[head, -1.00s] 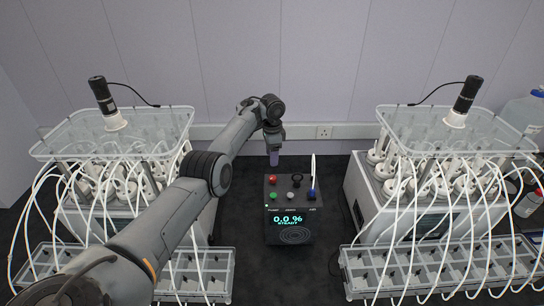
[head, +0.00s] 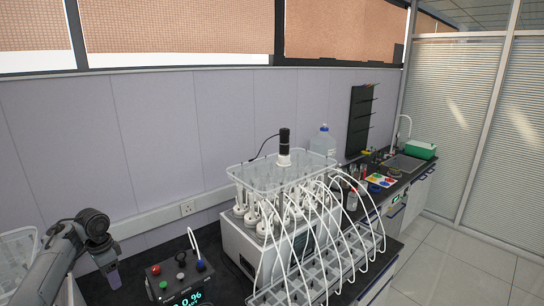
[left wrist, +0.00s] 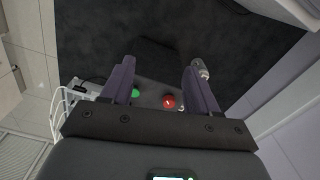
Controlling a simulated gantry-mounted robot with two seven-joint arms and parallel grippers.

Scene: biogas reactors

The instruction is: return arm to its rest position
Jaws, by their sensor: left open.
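My left arm comes in at the lower left of the head view. Its gripper (head: 112,278) points down beside the dark control box (head: 180,278), just to the box's left in the picture. In the left wrist view the two fingers of the gripper (left wrist: 160,78) stand wide apart with nothing held between them. The box's red button (left wrist: 168,102) and green button (left wrist: 135,93) show beyond the gap. The box's display is partly cut off by the lower edge of the head view. My right gripper is in neither view.
A reactor unit (head: 240,240) with a clear top tray and many white tubes stands right of the box. A compartment tray (head: 335,262) lies in front of it. A sink (head: 405,163) and green box (head: 420,150) are farther right. Another reactor's clear tray (head: 18,240) shows at far left.

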